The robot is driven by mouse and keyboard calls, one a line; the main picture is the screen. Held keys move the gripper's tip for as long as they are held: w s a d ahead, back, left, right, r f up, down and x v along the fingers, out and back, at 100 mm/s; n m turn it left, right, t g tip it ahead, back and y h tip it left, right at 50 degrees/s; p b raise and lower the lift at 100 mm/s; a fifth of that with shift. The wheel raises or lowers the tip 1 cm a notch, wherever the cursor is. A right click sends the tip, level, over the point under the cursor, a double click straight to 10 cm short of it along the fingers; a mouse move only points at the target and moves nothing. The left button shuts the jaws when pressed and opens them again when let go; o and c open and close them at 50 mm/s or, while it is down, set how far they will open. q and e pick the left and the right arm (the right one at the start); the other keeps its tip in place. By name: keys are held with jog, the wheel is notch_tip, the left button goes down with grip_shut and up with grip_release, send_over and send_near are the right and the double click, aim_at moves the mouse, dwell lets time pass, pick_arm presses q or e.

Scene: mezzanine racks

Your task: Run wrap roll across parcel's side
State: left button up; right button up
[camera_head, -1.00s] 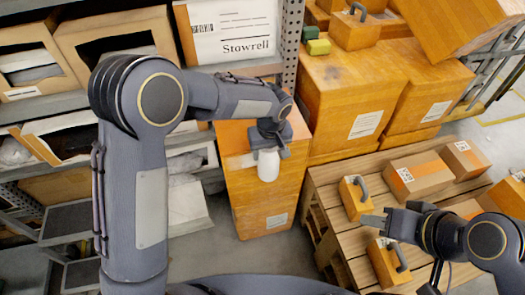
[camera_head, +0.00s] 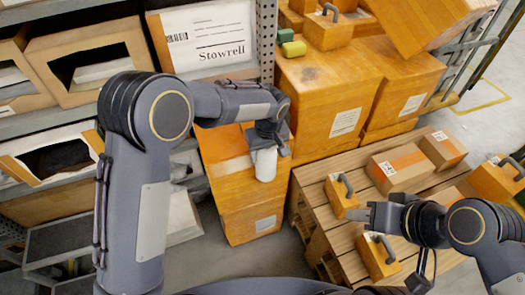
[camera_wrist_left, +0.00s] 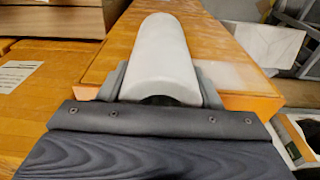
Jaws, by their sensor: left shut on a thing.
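The white wrap roll (camera_head: 265,166) is a pale cylinder. It shows lengthwise in the left wrist view (camera_wrist_left: 160,55). My left gripper (camera_head: 270,140) is shut on it, with a finger on each side. The tall orange parcel (camera_head: 228,205) stands behind and below the roll in the head view, with a white label low on its front. The roll overlaps the right part of the parcel's upper front; whether they touch I cannot tell. My right gripper (camera_head: 365,213) is over the wooden pallet, beside a small orange case with a grey handle; its finger gap is unclear.
Shelves with open cartons (camera_head: 90,60) fill the left. Large orange boxes (camera_head: 335,95) stand close right of the parcel. The slatted pallet (camera_head: 317,200) carries cartons (camera_head: 400,167) and orange cases (camera_head: 340,193). Grey floor is open before the parcel.

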pick_arm(q)
jog(key=shift+w+d+r+p, duration=0.1)
jog(key=shift+w+d+p, duration=0.3)
jog(key=shift+d, duration=0.9)
jog(key=shift+w+d+f+p, duration=0.1)
jog(key=shift+w+d+p, duration=0.3)
jog(key=shift+d, duration=0.95)
jog(key=shift+w+d+r+p, duration=0.15)
jog(key=shift+w+d, duration=0.4)
jog(key=shift+d, duration=0.75)
jog(key=shift+s+a+b, duration=0.5)
jog(key=shift+a, duration=0.95)
jog(key=shift+s+a+b, duration=0.45)
jog(key=shift+a, duration=1)
jog(key=shift+s+a+b, duration=0.5)
jog(key=shift+a, duration=0.95)
jog(key=shift+a, duration=0.1)
